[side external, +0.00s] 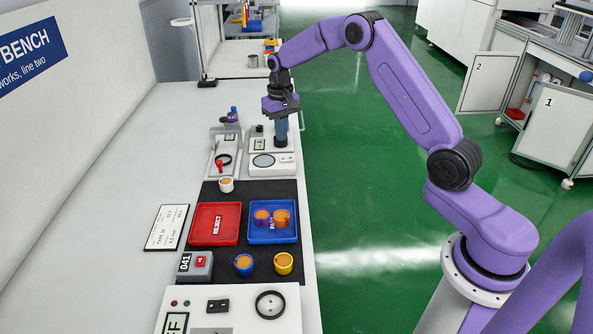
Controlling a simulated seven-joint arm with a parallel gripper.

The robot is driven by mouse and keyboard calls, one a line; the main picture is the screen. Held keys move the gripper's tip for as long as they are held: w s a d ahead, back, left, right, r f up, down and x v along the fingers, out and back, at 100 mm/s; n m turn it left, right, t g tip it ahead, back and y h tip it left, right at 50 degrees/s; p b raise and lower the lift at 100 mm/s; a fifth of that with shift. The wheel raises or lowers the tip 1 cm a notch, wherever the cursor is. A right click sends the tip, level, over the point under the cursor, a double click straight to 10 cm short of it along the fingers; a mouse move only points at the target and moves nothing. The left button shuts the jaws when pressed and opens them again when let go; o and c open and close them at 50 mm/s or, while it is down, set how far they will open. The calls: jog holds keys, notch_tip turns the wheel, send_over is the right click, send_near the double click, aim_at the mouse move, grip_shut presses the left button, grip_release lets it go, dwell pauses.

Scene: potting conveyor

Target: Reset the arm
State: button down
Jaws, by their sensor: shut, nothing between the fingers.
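My purple arm reaches over the bench from the right. My gripper (281,112) points down above the white station with a grey round plate (263,161), at the bench's right edge. Its fingers are small and partly hidden; they look shut, with no pot in them. A blue upright part with a dark base (281,138) shows just below the gripper; I cannot tell whether they touch.
The blue tray (273,238) holds two orange-topped pots; the red REJECT tray (214,238) is empty. A white pot (226,185), a blue pot (244,265) and a yellow pot (284,263) stand on the black mat. Free space lies right of the bench.

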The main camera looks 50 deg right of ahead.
jog(key=s+a+r+n, duration=0.4)
jog(key=s+a, duration=0.4)
jog(key=s, duration=0.1)
jog(key=s+a+r+n, duration=0.3)
jog(key=s+a+r, duration=0.1)
jog(key=s+a, duration=0.45)
jog(key=s+d+n, duration=0.1)
jog(key=s+n, duration=0.3)
jog(key=s, duration=0.8)
jog(key=s+d+n, duration=0.2)
jog(key=s+n, duration=0.2)
jog(key=s, duration=0.9)
jog(key=shift+s+d+r, duration=0.15)
jog(key=shift+s+d, duration=0.1)
